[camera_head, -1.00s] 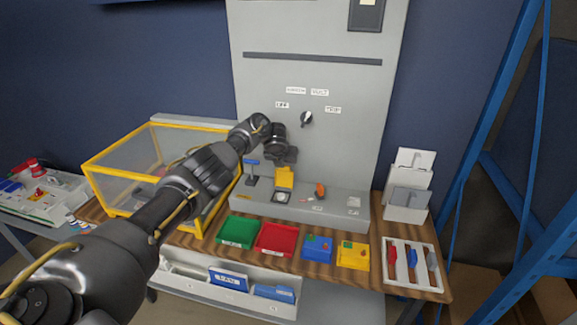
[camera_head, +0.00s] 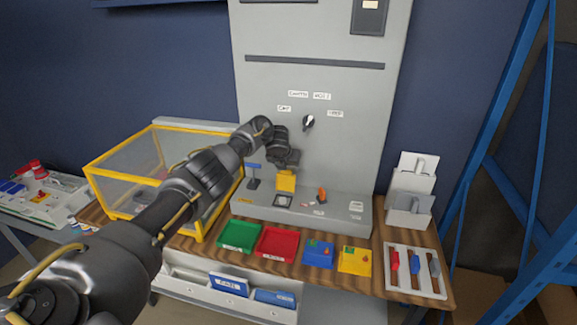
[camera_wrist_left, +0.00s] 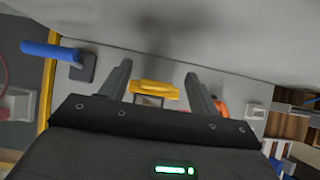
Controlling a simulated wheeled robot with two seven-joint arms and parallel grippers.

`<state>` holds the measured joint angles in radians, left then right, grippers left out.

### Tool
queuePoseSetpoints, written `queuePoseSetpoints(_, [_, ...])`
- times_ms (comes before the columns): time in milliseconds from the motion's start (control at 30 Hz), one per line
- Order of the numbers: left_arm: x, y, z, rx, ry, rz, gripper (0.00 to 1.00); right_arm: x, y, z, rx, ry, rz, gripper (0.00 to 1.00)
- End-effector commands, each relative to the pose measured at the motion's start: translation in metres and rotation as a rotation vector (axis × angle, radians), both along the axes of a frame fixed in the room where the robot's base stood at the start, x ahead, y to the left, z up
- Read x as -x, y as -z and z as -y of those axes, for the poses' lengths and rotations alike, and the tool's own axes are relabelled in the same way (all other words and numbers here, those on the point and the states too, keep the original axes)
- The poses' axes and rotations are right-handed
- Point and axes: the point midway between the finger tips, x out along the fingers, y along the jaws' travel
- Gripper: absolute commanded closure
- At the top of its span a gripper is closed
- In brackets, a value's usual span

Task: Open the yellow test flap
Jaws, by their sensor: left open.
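The yellow test flap (camera_head: 286,181) stands raised at the back of the grey ledge of the panel, with a dark-framed square (camera_head: 283,201) in front of it. In the left wrist view the flap (camera_wrist_left: 154,89) shows between my two fingers, apart from both. My left gripper (camera_head: 287,160) is just above the flap in the head view. In the left wrist view my left gripper (camera_wrist_left: 160,82) is open and empty. My right gripper is not in view.
A blue-topped lever (camera_head: 254,174) stands left of the flap, and an orange switch (camera_head: 321,195) to its right. Green (camera_head: 238,233) and red (camera_head: 277,242) trays lie in front. A yellow-framed clear box (camera_head: 150,165) is at left.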

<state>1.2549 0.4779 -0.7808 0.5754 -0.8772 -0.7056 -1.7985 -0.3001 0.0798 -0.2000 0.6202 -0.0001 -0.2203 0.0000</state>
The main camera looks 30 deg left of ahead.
Motion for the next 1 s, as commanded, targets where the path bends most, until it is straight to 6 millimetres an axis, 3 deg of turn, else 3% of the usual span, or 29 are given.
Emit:
queuePoseSetpoints(267, [0.007,-0.011,0.001,0.001,0.001,-0.001,0.38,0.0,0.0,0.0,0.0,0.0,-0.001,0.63])
queuePoseSetpoints(700, [0.047,-0.074,0.014,-0.001,0.002,0.003,0.38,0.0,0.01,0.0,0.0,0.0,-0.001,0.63])
queuePoseSetpoints(1000, [0.058,-0.089,0.017,0.0,0.0,0.0,0.38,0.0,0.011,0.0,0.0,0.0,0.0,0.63])
